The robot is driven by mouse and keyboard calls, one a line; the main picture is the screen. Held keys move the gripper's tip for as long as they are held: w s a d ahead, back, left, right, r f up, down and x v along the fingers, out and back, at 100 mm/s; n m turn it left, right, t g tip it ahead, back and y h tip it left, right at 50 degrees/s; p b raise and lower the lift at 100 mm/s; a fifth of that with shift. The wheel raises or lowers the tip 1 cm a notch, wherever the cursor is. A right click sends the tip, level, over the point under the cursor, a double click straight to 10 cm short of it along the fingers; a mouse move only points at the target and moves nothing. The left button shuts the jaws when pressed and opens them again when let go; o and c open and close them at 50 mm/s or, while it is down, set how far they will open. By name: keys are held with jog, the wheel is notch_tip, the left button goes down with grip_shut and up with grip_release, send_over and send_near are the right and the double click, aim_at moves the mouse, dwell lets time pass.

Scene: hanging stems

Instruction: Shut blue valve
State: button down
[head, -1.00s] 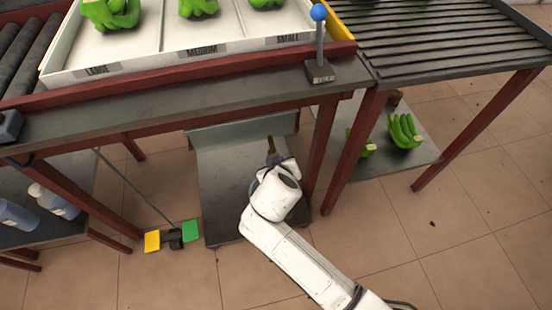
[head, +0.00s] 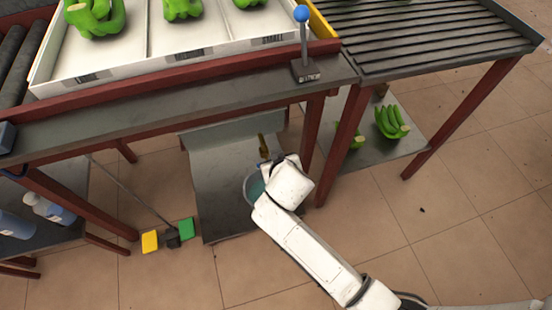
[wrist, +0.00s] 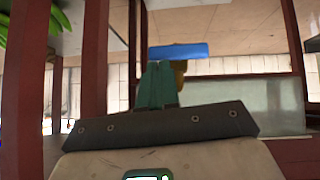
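The blue valve handle (wrist: 180,51) shows in the wrist view as a flat bar lying level across the picture. A brass-coloured part (wrist: 179,70) shows just under it. My gripper (wrist: 159,66) has its two teal fingers side by side with no clear gap. Their tips reach the left half of the bar's lower edge; I cannot tell whether they touch it. In the head view a brass pipe piece (head: 263,144) stands just above my white wrist, which hides the fingers and most of the valve.
A round basin (head: 249,194) is partly behind my arm on the grey lower shelf (head: 215,185). Red table legs (head: 312,150) stand close to the right. A lever with a blue ball (head: 302,13) is on the table above. Green and yellow pedals (head: 187,228) lie left.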

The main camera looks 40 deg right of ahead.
jog(key=shift+r, duration=0.15)
jog(key=shift+r+p, duration=0.7)
jog(key=shift+p, duration=0.15)
jog(key=shift+r, duration=0.15)
jog(key=w+d+r+p+v, duration=0.1)
jog(key=p+v, duration=0.4)
jog(key=v, duration=0.7)
jog(key=shift+r, duration=0.55)
jog(key=shift+d, duration=0.15)
